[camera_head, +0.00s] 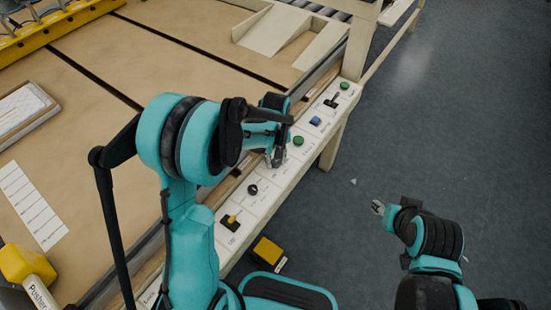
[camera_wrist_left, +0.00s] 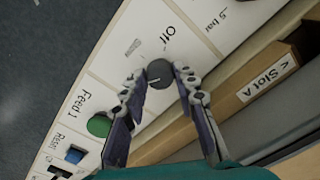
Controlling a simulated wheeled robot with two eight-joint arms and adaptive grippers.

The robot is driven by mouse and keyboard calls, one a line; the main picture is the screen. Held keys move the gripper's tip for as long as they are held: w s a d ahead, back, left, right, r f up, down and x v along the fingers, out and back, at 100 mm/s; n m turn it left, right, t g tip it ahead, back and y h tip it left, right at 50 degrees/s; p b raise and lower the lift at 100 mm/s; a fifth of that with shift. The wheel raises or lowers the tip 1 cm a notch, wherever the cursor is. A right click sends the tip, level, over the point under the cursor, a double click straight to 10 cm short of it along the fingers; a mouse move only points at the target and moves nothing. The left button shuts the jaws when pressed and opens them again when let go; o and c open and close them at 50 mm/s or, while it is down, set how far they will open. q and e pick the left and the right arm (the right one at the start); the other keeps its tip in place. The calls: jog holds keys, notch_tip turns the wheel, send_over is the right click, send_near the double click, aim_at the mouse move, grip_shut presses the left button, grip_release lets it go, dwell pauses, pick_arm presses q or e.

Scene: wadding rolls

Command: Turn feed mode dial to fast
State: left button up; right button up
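The dial (camera_wrist_left: 159,71) is a round dark knob with a pale pointer line on the cream control panel (camera_wrist_left: 150,22). An "Off" label is printed beside it; another label near it is too small to read. My left gripper (camera_wrist_left: 160,74) has one finger on each side of the dial, with narrow gaps apparent; contact is unclear. In the head view my left gripper (camera_head: 276,158) is over the panel and hides the dial. My right gripper (camera_head: 378,207) is away from the panel, over the floor; its finger opening is too small to judge.
A green "Feed 1" button (camera_wrist_left: 99,125) and a blue control (camera_wrist_left: 75,154) are beside the dial. A black knob (camera_head: 253,189) and yellow switch (camera_head: 231,221) are on the other side. The floor (camera_head: 430,120) at right is clear.

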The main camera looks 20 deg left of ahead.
aim_at(276, 161)
pick_arm(q)
jog(key=o, duration=0.3)
notch_tip(276, 161, up, 12)
dwell(0.5)
dwell(0.3)
